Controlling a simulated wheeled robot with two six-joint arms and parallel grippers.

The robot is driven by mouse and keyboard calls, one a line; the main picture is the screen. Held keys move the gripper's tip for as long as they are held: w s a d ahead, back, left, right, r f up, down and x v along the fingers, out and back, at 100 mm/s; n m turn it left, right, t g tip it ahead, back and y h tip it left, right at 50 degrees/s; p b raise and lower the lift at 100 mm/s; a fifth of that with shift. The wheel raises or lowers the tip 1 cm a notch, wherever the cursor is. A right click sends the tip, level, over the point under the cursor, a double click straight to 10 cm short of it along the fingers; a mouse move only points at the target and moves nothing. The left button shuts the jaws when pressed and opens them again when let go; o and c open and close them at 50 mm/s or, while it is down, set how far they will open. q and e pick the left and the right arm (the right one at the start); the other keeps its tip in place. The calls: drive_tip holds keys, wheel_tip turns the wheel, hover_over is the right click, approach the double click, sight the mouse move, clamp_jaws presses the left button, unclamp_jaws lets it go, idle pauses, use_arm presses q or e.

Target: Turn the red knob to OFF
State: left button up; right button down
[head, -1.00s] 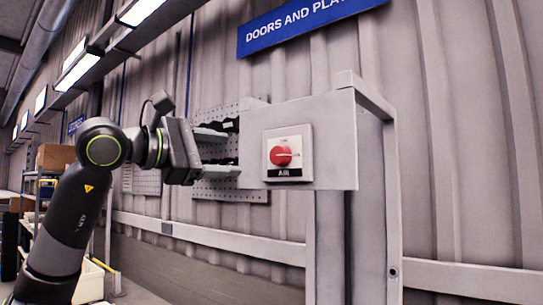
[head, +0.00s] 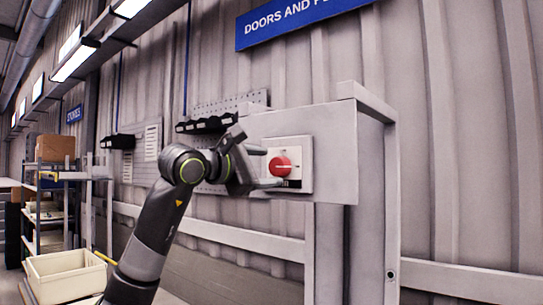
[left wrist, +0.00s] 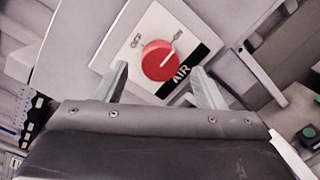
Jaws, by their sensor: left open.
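The round red knob (head: 280,166) sits on a white square plate (head: 306,150) on the front of a grey box. A pale mark on the knob points right in the head view. In the left wrist view, the knob (left wrist: 159,61) shows beyond the fingers, with small labels at the plate's upper left and upper right and a black AIR label (left wrist: 181,73). My left gripper (head: 272,168) is open, its fingertips close in front of the plate, one towards each side of the knob. I cannot tell whether they touch it. My right gripper is not in view.
The grey box (head: 325,150) stands on a post before a corrugated wall. A pegboard with black bins (head: 207,124) is behind my left arm. Shelves and a cream crate (head: 65,275) stand at the left. A green button (left wrist: 308,132) shows at the right in the left wrist view.

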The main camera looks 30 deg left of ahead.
sight(280, 167)
use_arm(q)
drive_tip(key=shift+w+d+p, duration=0.25)
drive_tip(key=shift+w+p, duration=0.05)
drive_tip(key=shift+w, duration=0.8)
drive_tip(key=c, duration=1)
drive_tip(key=shift+o, duration=0.2)
